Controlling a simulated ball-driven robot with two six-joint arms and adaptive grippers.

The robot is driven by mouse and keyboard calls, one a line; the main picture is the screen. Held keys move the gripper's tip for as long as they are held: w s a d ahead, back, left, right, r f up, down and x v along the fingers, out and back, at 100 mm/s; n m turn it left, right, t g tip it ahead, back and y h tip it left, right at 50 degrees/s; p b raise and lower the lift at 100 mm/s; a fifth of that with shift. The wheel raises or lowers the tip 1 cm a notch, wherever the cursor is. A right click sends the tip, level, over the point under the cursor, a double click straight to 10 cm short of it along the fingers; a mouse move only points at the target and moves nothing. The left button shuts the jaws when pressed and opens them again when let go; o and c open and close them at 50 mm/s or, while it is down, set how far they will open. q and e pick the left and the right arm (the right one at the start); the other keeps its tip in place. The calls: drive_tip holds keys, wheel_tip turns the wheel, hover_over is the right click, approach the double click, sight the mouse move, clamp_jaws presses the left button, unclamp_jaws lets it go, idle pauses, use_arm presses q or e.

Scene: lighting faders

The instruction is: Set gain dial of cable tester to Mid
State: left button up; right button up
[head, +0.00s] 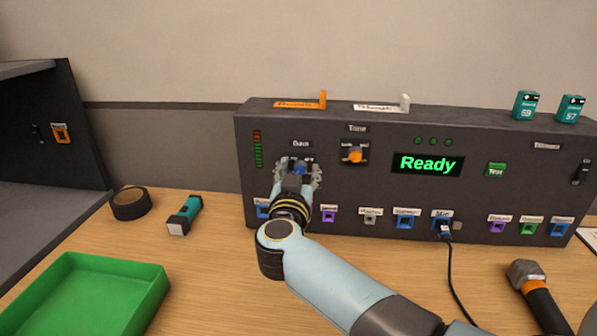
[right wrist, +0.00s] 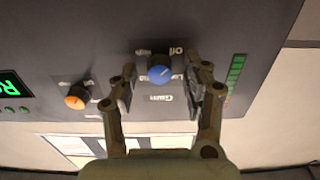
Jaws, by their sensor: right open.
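The cable tester (head: 400,205) is a dark upright panel at the back of the table, its screen reading "Ready". Its gain dial is a blue knob (head: 300,168), mostly hidden behind my right gripper in the head view. The blue dial (right wrist: 160,72) shows clearly in the right wrist view, with small labels around it, one reading "Off"; its pointer setting is too small to tell. My right gripper (right wrist: 160,92) is open, with one finger on each side of the dial and apparent gaps between. The right gripper (head: 298,175) also shows in the head view. My left gripper is not in view.
An orange tone dial (head: 355,156) sits right of the gain dial. A row of coloured ports lines the panel's lower edge, with a black cable (head: 455,275) plugged in. A green tray (head: 90,290), teal flashlight (head: 185,215) and tape roll (head: 131,203) lie left.

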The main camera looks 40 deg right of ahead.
drive_tip(key=shift+r, duration=0.1)
drive_tip(key=shift+c, duration=0.4)
clamp_jaws()
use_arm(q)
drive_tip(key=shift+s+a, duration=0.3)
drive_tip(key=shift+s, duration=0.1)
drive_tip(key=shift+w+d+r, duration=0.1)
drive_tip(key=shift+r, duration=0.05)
